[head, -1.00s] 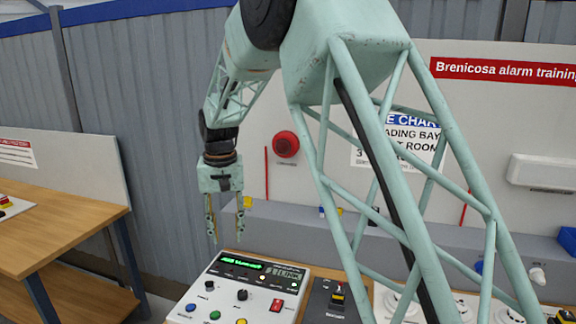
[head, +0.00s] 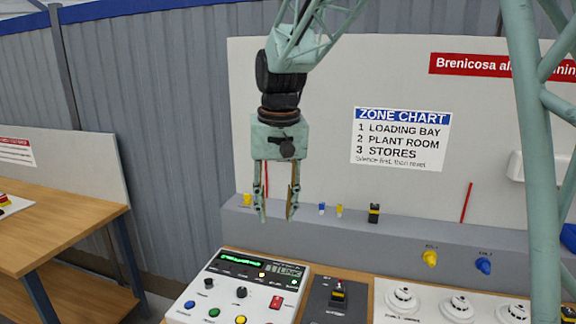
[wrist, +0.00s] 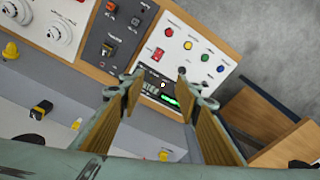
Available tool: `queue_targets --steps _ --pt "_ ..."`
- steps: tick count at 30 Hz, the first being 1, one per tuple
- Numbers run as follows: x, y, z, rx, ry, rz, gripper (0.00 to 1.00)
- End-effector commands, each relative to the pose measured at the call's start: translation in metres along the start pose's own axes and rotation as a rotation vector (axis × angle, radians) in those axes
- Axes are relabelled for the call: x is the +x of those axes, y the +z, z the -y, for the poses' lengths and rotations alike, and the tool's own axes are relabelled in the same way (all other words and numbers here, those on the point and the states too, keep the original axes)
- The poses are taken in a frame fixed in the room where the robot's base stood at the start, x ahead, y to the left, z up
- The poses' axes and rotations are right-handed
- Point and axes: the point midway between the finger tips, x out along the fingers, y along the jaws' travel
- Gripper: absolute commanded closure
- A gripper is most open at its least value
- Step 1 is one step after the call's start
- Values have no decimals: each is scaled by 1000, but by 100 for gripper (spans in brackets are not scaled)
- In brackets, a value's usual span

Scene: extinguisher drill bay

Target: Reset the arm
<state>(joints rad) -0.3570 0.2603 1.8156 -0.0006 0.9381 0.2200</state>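My gripper (head: 276,212) hangs pointing down, open and empty, above the back edge of the alarm panel. The wrist view shows its two padded fingers (wrist: 155,85) spread apart with nothing between them. The alarm panel (head: 215,300) is a white box with a green-lit display (head: 235,262), black knobs, a red switch (head: 276,302) and coloured buttons. The panel also shows in the wrist view (wrist: 178,62), beyond the fingertips. The gripper is apart from the panel. My arm comes down from the top of the head view.
A dark switch box (head: 328,304) stands right of the panel, then white detectors (head: 402,299). A grey ledge (head: 390,250) behind holds small yellow, blue and black parts. A zone chart (head: 401,138) hangs on the back board. A wooden bench (head: 60,225) stands at left.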

Motion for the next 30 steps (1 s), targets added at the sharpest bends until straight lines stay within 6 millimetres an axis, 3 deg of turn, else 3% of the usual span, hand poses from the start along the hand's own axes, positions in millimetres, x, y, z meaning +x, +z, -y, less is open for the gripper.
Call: queue_targets --steps 12,30 --pt "-41 58 -50 23 1 -37 69" --pt "-79 154 -108 54 9 -88 69"
